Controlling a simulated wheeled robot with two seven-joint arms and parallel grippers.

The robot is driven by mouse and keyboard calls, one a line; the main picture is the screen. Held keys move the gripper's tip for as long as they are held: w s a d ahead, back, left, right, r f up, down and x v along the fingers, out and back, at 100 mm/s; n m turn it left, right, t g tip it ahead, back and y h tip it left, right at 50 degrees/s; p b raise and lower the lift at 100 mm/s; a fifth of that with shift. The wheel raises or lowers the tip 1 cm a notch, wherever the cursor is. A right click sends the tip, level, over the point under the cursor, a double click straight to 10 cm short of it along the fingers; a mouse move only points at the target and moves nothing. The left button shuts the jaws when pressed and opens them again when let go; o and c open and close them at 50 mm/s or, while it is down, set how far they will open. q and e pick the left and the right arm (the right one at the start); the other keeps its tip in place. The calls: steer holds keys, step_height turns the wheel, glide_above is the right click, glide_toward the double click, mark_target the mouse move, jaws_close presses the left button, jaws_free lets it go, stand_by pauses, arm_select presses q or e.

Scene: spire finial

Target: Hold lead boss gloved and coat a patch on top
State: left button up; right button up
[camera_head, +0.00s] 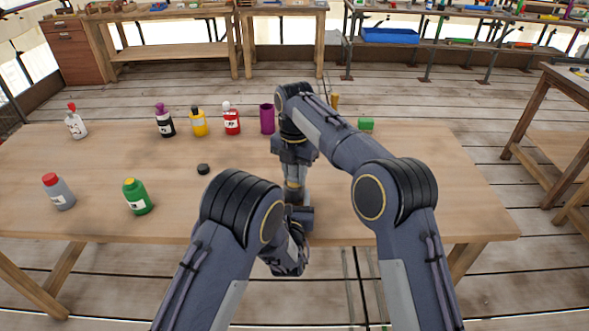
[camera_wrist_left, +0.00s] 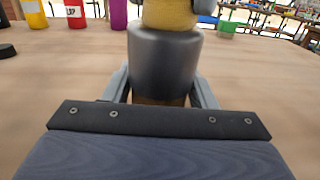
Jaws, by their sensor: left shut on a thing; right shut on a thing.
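A dark grey cylinder, which looks like the lead boss (camera_wrist_left: 165,62), stands upright between the fingers of my left gripper (camera_wrist_left: 163,88). A brown part shows below it, between the fingers. A rough yellow piece (camera_wrist_left: 170,13) sits against its top, so the top face is hidden. In the head view my right gripper (camera_head: 293,160) points down, shut on a tan piece (camera_head: 293,183) that seems to be the same yellow one. My left gripper (camera_head: 298,215) is just below it near the table's front edge, partly hidden by my arm. No coated patch or glove can be made out.
The wooden table (camera_head: 100,155) holds a purple cup (camera_head: 267,119), a green block (camera_head: 366,124), a black disc (camera_head: 203,169), a red bottle (camera_head: 231,121), a yellow bottle (camera_head: 198,124), a green bottle (camera_head: 136,198) and others. The table's right side is clear.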

steer(key=shift+s, duration=0.25)
steer(key=shift+w+f, duration=0.1)
steer(key=shift+w, duration=1)
steer(key=shift+s, duration=1.1)
steer(key=shift+w, duration=1.1)
steer(key=shift+s, duration=0.15)
steer(key=shift+s, duration=0.45)
steer(key=d+r, duration=0.5)
steer(key=r, duration=0.2)
steer(key=shift+r, duration=0.15)
